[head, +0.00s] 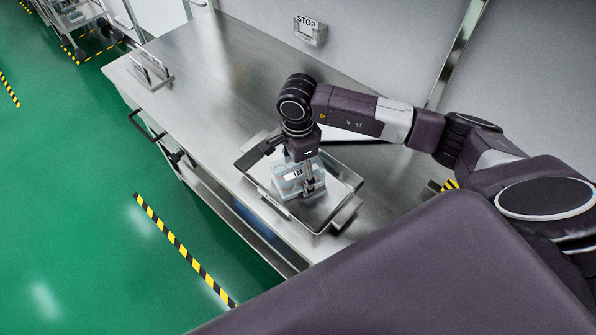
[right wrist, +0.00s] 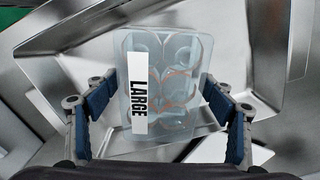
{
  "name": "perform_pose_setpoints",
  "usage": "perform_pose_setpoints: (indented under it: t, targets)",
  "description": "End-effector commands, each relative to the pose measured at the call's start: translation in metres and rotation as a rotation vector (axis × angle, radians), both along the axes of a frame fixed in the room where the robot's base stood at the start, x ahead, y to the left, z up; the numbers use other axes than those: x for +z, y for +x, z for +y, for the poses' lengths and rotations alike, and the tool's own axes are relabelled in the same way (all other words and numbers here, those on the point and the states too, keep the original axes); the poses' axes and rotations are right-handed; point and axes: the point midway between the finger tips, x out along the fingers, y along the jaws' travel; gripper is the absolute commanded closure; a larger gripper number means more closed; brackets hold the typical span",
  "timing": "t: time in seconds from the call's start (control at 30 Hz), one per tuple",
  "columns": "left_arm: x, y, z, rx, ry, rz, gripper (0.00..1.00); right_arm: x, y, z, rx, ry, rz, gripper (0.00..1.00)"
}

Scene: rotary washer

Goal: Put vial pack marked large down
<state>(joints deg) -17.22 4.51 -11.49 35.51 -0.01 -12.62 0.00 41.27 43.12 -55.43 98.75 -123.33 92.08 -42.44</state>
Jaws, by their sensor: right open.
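The vial pack marked LARGE (right wrist: 172,85) is a clear, pale blue blister-like pack with a white label, and round vial shapes show inside it. It also shows in the head view (head: 287,183), resting in a metal tray (head: 341,224) on the steel bench. My right gripper (right wrist: 160,112) is open, with a blue-padded finger on either side of the pack and gaps between pads and pack. In the head view the right gripper (head: 304,182) points down over the tray and hides part of the pack. My left gripper is not in view.
The steel bench (head: 215,75) is largely bare to the left of the tray. A small metal rack (head: 152,72) stands at its far left end. A STOP sign holder (head: 310,30) is on the wall behind. Yellow-black tape (head: 184,250) marks the green floor.

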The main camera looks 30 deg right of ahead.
Motion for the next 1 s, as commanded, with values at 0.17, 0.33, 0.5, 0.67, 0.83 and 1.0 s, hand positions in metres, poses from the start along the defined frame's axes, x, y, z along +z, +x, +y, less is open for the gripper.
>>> perform_pose_setpoints:
  t: [0.17, 0.33, 0.5, 0.67, 0.83, 1.0]
  targets:
    - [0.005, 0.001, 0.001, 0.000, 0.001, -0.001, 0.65, 0.004, 0.000, 0.000, 0.000, 0.000, 0.000, 0.24]
    - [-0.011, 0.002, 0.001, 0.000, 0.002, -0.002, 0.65, 0.026, 0.002, 0.000, 0.001, 0.001, -0.008, 0.24]
    - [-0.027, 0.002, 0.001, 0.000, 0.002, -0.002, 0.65, 0.065, 0.002, 0.000, 0.001, 0.001, -0.008, 0.24]
    - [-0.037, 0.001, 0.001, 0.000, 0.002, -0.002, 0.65, 0.096, 0.002, 0.000, 0.001, 0.001, -0.006, 0.24]
    - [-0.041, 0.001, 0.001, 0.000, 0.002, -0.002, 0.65, 0.116, 0.001, 0.000, -0.001, 0.000, -0.003, 0.24]
    - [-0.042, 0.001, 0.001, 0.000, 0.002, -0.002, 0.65, 0.123, 0.000, 0.000, 0.000, 0.000, 0.000, 0.24]
